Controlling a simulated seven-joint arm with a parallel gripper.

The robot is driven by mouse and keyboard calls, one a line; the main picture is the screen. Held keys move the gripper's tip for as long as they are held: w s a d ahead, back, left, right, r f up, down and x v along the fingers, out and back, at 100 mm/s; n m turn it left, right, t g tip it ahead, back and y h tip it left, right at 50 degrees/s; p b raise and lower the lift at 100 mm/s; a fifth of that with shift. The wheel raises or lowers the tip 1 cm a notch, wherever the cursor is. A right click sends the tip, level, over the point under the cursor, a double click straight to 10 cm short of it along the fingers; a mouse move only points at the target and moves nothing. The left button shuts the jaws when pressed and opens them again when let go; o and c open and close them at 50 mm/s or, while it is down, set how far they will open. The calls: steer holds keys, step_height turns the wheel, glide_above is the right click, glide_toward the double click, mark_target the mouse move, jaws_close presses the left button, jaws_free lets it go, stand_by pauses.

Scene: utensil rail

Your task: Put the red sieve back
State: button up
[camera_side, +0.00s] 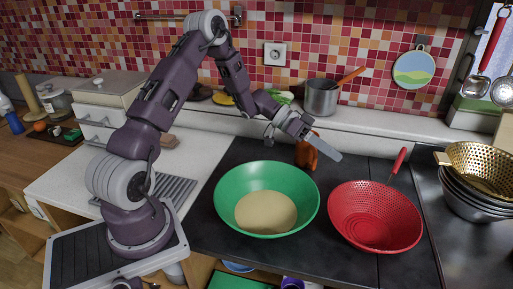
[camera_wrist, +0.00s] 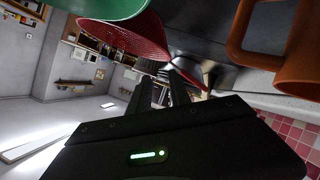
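The red sieve (camera_side: 375,217) sits on the dark counter, right of the green bowl, in the side view. Its mesh bowl opens upward and its red handle (camera_side: 398,162) sticks up and back. In the wrist view the sieve (camera_wrist: 138,38) lies beyond my fingers, with the handle near their tips. My gripper (camera_side: 328,150) is above the counter, between the green bowl and the sieve's handle, apart from the sieve. In the wrist view my gripper (camera_wrist: 160,82) shows two dark fingers with a gap between them, and nothing visible in it. A rail (camera_side: 185,17) runs along the tiled wall, partly behind my arm.
The green bowl (camera_side: 230,205) with tan contents stands left of the sieve. An orange mug (camera_side: 306,153) stands under my gripper. Stacked bowls with a golden colander (camera_side: 480,165) stand at right. A pot (camera_side: 321,98) stands on the back ledge. Ladles (camera_side: 476,86) hang at upper right.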

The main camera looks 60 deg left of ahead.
steer(key=s+d+r+g+y, duration=0.3)
steer(key=s+d+r, duration=0.2)
steer(key=s+r, duration=0.3)
steer(key=s+d+r+g+y, duration=0.2)
steer(key=s+d+r, duration=0.35)
steer(key=s, duration=0.45)
steer(key=s+a+r+n+t+y, duration=0.1)
steer(key=s+a+n+t+y, duration=0.1)
steer(key=s, duration=0.5)
steer(key=s+a+r+n+t+y, duration=0.1)
steer(key=s+a+n+y, duration=0.2)
steer(key=s, duration=0.5)
steer(key=shift+s+a+t+y, duration=0.3)
steer(key=shift+t+y, duration=0.1)
steer(key=shift+y, duration=0.4)
